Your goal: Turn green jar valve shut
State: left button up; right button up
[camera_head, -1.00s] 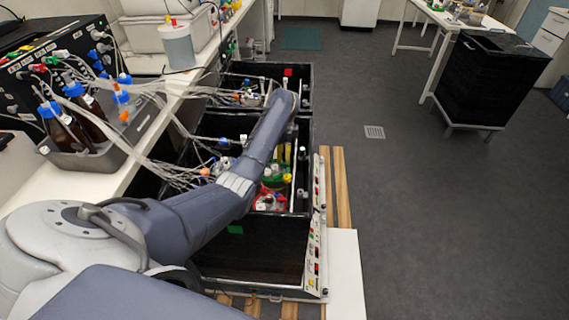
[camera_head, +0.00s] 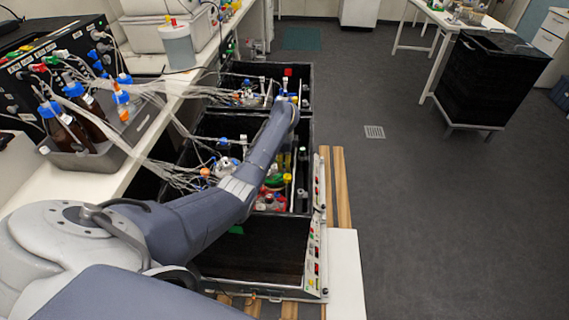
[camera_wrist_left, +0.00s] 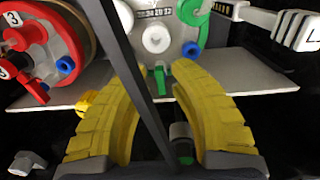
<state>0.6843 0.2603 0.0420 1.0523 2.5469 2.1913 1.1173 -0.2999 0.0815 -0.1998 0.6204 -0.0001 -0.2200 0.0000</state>
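The left wrist view shows a grey-white jar lid (camera_wrist_left: 152,35) with green parts at the top centre. A small green valve-like piece (camera_wrist_left: 160,80) hangs from its near edge, between and just beyond the tips of my left gripper (camera_wrist_left: 157,76). Its yellow, ribbed fingers are apart with nothing visibly held. A dark bar crosses diagonally in front of the gap, so contact is unclear. In the head view the green jar (camera_head: 271,181) is partly hidden by my left arm, and I cannot make out the gripper. My right gripper is in neither view.
A red-ringed jar (camera_wrist_left: 40,45) stands close on the left in the wrist view. A white labelled connector (camera_wrist_left: 300,28) is at upper right. In the head view, tubes (camera_head: 175,165) run into the black shaker box (camera_head: 308,135).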

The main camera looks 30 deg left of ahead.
pick_arm(q)
grip_shut()
jog(key=shift+w+d+m, duration=0.1)
jog(key=shift+d+m, duration=0.05)
jog(key=shift+m, duration=0.75)
jog(key=m, duration=0.6)
jog(key=shift+w+m, duration=0.1)
jog(key=shift+m, duration=0.2)
jog(key=m, duration=0.4)
jog(key=shift+m, duration=0.3)
jog(key=m, duration=0.4)
jog(key=shift+w+m, duration=0.1)
jog(key=shift+m, duration=0.3)
